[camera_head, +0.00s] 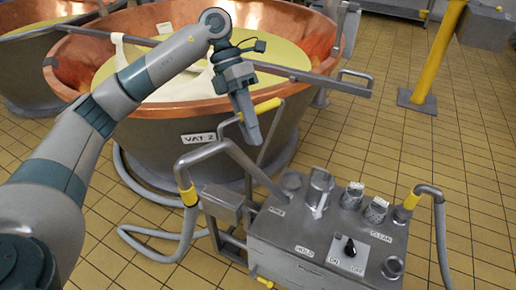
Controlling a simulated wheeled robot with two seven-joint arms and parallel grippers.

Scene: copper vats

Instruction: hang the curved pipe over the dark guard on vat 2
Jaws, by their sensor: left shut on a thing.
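My left gripper (250,132) is shut at a yellow-gripped grey bar (268,105) in front of vat 2. The bar bends down at its right end toward the metal cart; I cannot tell how it joins there. A curved grey pipe (215,147) arches at the cart's left side, with a yellow band (188,195) at its lower left end and a ribbed hose (180,238) below. Vat 2 (170,145) is a copper vat with a pale yellow filling. A grey bar (320,80) crosses its top; I cannot tell whether this is the guard. My right gripper is out of view.
The metal cart (290,245) carries a switch knob, several fittings and another yellow-banded pipe (428,190) at right. A second copper vat (28,75) stands at the left. A yellow post (437,55) stands at the back right. The tiled floor (455,150) is clear at right.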

